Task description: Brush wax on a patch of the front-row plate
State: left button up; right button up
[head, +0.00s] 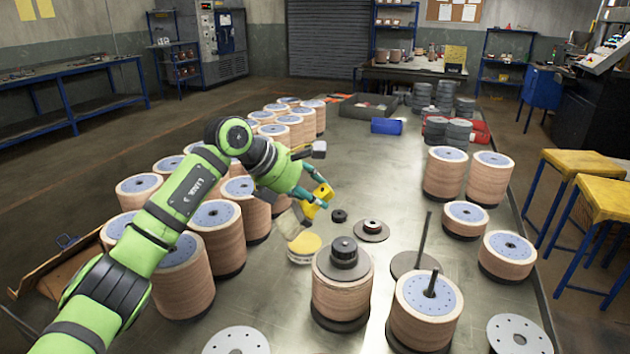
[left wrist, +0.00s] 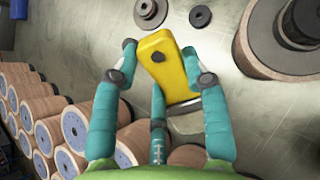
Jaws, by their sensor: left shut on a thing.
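My left gripper (head: 314,190) is shut on the yellow handle of a brush (head: 316,202). The handle also shows between the teal fingers in the left wrist view (left wrist: 172,70). The brush tilts down to the left, its pale wide head low above or at a round yellow tin (head: 304,249); I cannot tell whether they touch. Grey perforated plates lie at the near edge, one at left (head: 237,341) and one at right (head: 519,336). I cannot tell which plate is the front-row one. My right gripper is not in view.
A disc stack with a black hub (head: 342,282) and one with a rod (head: 425,306) stand just right of the tin. Several stacks (head: 216,232) crowd the left. A flat flanged piece (head: 371,231) lies behind. The table (head: 360,150) is clear towards the middle back.

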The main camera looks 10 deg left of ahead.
pick_arm(q)
jog(key=w+r+n+t+y+b, duration=0.2)
jog(key=w+n+t+y, duration=0.1)
jog(key=w+n+t, duration=0.3)
notch_tip(320, 180, down, 6)
jog(key=b, duration=0.3)
jog(key=shift+w+a+f+g+b, duration=0.15)
jog(key=shift+w+a+g+b, duration=0.15)
jog(key=shift+g+b, duration=0.1)
dwell(0.3)
jog(key=shift+f+b, duration=0.45)
jog(key=shift+f, duration=0.3)
dwell(0.9)
notch_tip(320, 180, up, 7)
jog(key=p, duration=0.4)
dwell(0.5)
jog(key=shift+r, duration=0.15)
